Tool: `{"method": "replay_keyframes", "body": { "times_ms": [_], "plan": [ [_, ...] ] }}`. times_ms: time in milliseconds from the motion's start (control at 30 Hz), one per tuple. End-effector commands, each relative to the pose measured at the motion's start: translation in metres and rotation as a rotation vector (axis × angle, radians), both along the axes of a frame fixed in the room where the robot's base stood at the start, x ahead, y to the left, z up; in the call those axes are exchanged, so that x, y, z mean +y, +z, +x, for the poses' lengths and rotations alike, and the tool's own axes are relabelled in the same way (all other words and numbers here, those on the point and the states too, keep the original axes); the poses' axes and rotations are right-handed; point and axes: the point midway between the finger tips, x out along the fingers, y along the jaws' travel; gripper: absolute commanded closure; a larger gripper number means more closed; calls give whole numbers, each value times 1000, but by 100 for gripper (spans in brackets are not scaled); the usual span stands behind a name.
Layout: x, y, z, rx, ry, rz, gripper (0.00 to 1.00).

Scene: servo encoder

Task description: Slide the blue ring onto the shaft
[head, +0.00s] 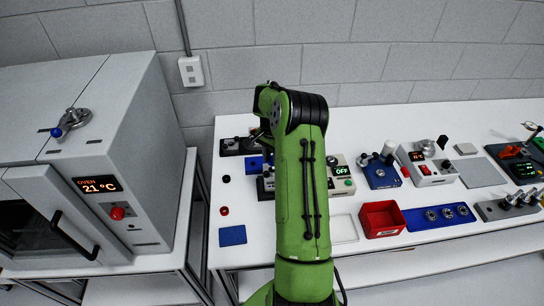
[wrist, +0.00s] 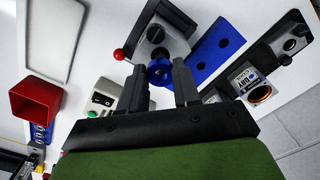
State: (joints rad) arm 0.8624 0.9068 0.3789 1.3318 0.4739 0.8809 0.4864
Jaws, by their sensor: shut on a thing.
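In the wrist view my gripper (wrist: 160,82) is shut on the blue ring (wrist: 160,73), which sits between the two dark fingertips. Just beyond the ring is a dark fixture with a grey block (wrist: 157,45) and a red-knobbed lever (wrist: 118,54). A small round feature (wrist: 156,34), possibly the shaft, shows on that block. The ring's edge overlaps the block in this view; I cannot tell whether they touch or whether the shaft is inside the ring. In the head view my green arm hides the gripper, the ring and most of the fixture.
A blue plate with holes (wrist: 215,48) lies right of the fixture in the wrist view. A red bin (head: 381,219) is right of my arm in the head view.

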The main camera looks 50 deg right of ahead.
Motion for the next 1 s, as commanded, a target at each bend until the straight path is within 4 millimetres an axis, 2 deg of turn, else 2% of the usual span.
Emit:
{"method": "replay_keyframes", "body": {
  "times_ms": [400,667,700,900,1000],
  "plan": [
    [0,-18,0,1,0,0,97],
    [0,-18,0,1,0,0,97],
    [0,-18,0,1,0,0,67],
    [0,-18,0,1,0,0,38],
    [0,-18,0,1,0,0,38]
  ]
}}
